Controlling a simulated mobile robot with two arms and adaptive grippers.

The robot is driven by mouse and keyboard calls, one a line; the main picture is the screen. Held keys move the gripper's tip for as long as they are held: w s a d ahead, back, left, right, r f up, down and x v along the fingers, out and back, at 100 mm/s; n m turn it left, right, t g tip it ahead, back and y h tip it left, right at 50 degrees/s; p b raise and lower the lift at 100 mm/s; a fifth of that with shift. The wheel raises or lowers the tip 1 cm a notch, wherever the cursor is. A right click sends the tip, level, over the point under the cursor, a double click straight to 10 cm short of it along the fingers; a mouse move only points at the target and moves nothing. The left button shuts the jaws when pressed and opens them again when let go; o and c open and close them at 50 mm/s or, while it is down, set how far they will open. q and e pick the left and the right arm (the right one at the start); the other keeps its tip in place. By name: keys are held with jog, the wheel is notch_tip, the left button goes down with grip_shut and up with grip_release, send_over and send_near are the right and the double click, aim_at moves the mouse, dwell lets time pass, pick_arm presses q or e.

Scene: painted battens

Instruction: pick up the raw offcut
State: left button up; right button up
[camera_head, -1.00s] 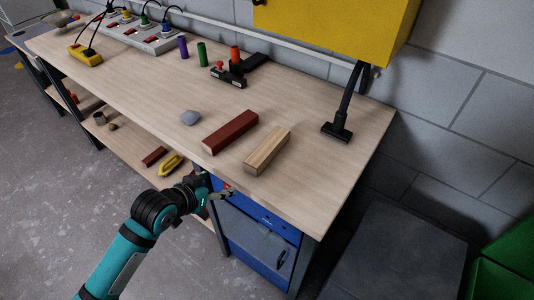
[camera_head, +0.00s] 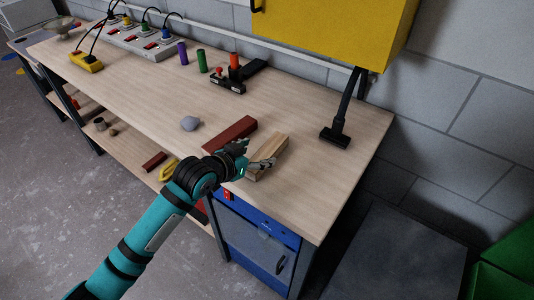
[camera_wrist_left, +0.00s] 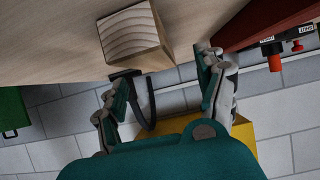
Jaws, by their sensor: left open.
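The raw offcut (camera_head: 273,150) is a bare, pale wood block lying on the workbench near its front edge. In the left wrist view its end grain (camera_wrist_left: 134,38) faces me, ahead of the fingers and left of the middle of their gap. My left gripper (camera_head: 260,154) is open and empty at the near end of the offcut, and hides part of it in the head view. In the left wrist view the fingers (camera_wrist_left: 163,72) stand wide apart; I cannot tell whether one touches the wood. My right gripper is in neither view.
A dark red batten (camera_head: 230,132) lies close beside the offcut, to its left; it also shows in the left wrist view (camera_wrist_left: 265,20). A black stand (camera_head: 336,136) is behind to the right. The bench (camera_head: 335,175) is clear right of the offcut.

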aim_at(267, 151)
pick_arm(q)
jog(key=shift+d+p+x, duration=0.2)
jog(key=shift+p+x, duration=0.35)
jog(key=shift+x, duration=2.15)
jog(key=shift+s, duration=0.15)
jog(key=c, duration=1.2)
jog(key=shift+r, duration=0.1)
jog(key=shift+c, duration=0.8)
